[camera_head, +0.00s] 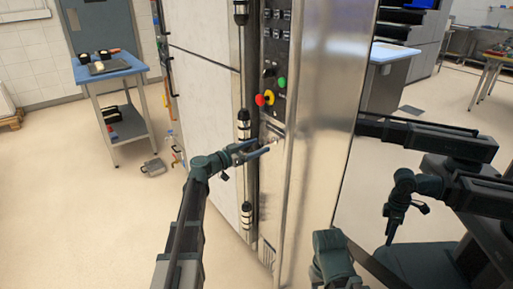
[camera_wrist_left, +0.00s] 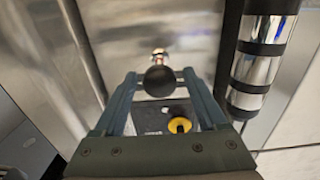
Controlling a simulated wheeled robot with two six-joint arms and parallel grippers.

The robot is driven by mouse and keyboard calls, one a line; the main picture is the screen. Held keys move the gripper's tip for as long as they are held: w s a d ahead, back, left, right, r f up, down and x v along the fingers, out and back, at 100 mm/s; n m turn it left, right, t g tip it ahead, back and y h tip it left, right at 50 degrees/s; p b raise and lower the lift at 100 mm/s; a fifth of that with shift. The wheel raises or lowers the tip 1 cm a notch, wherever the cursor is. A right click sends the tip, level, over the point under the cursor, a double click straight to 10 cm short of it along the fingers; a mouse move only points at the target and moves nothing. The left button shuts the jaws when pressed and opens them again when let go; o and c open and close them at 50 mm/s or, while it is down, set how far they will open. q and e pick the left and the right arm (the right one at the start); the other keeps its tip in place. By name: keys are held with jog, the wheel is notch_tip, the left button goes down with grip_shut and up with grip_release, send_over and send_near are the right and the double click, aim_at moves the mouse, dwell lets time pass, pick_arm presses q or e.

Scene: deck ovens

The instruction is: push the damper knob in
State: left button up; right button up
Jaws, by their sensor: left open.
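The damper knob is a round black ball (camera_wrist_left: 159,81) on a short shiny stem, in the middle of the left wrist view. It stands out from a steel panel. My left gripper (camera_wrist_left: 159,77) is open, with one finger on either side of the knob in that view. I cannot tell whether the fingers touch it. In the head view my left gripper (camera_head: 259,149) is in front of the narrow control panel, below the coloured buttons. The knob is not clear there. My right arm shows at the lower right, but its jaws are not clear.
Above my left gripper the panel carries a red knob (camera_head: 260,99), a green button (camera_head: 282,82) and rows of switches. A chrome post with black bands (camera_wrist_left: 262,65) stands close beside. A blue-topped table (camera_head: 105,68) is at the far left. Open floor lies left.

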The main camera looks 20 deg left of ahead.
pick_arm(q)
grip_shut()
dwell(0.3)
dwell(1.1)
